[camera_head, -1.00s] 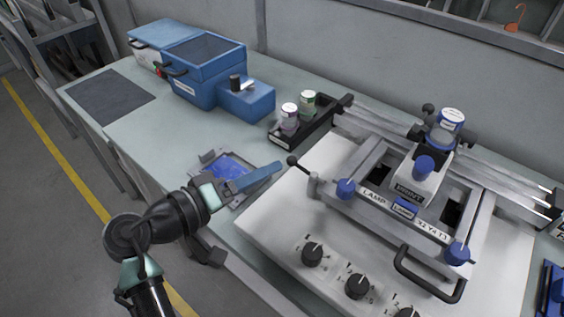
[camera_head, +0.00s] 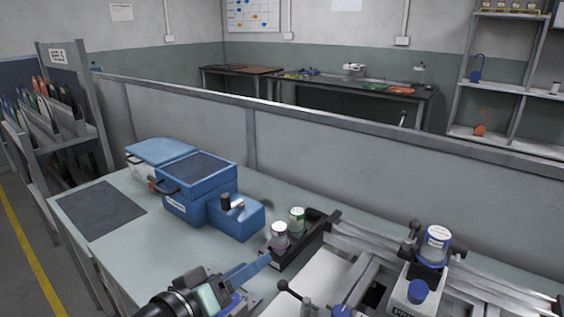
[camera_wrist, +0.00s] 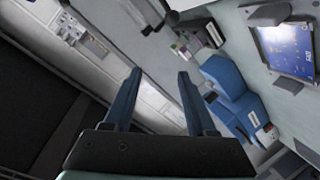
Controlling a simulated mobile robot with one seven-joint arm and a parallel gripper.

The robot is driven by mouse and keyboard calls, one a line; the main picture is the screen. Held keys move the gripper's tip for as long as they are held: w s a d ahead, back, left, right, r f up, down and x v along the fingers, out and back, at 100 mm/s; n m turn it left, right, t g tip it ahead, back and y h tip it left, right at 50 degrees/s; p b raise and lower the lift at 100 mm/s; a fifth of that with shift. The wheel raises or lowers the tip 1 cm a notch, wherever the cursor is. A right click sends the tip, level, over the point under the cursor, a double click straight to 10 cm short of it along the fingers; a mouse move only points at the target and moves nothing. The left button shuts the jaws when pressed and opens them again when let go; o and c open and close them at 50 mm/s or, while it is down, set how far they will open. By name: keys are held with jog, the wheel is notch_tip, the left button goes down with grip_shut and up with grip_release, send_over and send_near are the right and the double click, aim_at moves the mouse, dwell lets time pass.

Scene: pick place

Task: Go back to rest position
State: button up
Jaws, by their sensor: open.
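My gripper (camera_head: 262,264) is at the bottom of the head view, above the near edge of the workbench, with blue fingers pointing right. In the wrist view, my gripper (camera_wrist: 159,76) has its two blue fingers apart with nothing between them. In the head view the fingertips appear just in front of a black holder (camera_head: 286,258) with a purple-labelled jar (camera_head: 279,236) and a green-labelled jar (camera_head: 297,219); the gap between them is hard to judge.
A blue box machine (camera_head: 197,185) and a dark mat (camera_head: 100,213) are on the left of the bench. A grey rail fixture (camera_head: 395,250) with a blue-white jar (camera_head: 434,243) stands right. A low partition (camera_head: 350,150) runs behind. A blue screen (camera_wrist: 286,48) shows in the wrist view.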

notch_tip(320, 180, up, 13)
jog(key=w+d+m+t+y, duration=0.1)
jog(key=w+d+t+y, duration=0.1)
jog(key=d+t+y, duration=0.15)
jog(key=s+d+r+m+t+y, duration=0.1)
jog(key=s+d+r+t+y, duration=0.1)
jog(key=s+r+t, duration=0.8)
jog(key=s+d+r+t+y, duration=0.1)
jog(key=s+d+r+y, duration=0.15)
jog(key=s+r, duration=0.9)
jog(key=w+r+p, duration=0.2)
jog(key=r+p, duration=0.5)
jog(key=r, duration=0.2)
jog(key=w+a+r+p, duration=0.1)
jog(key=w+r+p, duration=0.2)
jog(key=r+p, duration=0.5)
notch_tip(320, 180, up, 2)
jog(key=shift+w+a+r, duration=0.1)
jog(key=shift+w+a, duration=0.15)
